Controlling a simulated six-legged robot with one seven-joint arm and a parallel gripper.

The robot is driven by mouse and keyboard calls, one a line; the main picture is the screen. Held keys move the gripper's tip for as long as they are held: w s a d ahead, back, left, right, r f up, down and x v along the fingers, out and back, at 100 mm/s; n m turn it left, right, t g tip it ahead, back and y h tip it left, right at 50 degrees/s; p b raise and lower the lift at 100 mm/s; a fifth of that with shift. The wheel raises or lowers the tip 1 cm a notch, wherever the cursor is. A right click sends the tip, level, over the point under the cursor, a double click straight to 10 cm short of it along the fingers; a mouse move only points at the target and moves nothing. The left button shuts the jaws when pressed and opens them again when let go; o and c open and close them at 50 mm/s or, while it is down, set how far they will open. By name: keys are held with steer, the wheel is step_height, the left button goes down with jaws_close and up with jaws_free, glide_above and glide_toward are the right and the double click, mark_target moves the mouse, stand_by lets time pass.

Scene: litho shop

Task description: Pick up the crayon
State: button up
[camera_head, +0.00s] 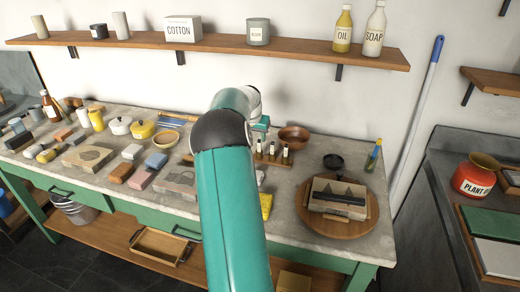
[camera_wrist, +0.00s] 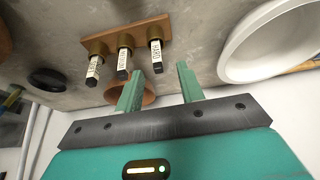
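Three dark-tipped crayons with white labels and brass ends stand in a wooden rack (camera_head: 268,160) on the worktop, right of my arm. In the wrist view the rack (camera_wrist: 153,27) is at the top, with a left crayon (camera_wrist: 93,70), a middle crayon (camera_wrist: 123,60) and a right crayon (camera_wrist: 156,55). The labels are too small to read surely. My gripper (camera_wrist: 160,70) is open and empty, its two green fingers apart, near the middle and right crayons in the picture. In the head view my arm mostly hides my gripper (camera_head: 262,125), close above the rack.
A brown bowl (camera_head: 294,132) stands behind the rack. A black dish (camera_head: 333,161) and a round wooden board (camera_head: 340,228) with a stone block are to the right. A white bowl (camera_wrist: 268,45) is right in the wrist view. Blocks and pots crowd the left worktop.

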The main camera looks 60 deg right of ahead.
mark_target(259, 142)
steer(key=shift+x, duration=3.15)
steer(key=shift+s, duration=0.15)
jaws_close()
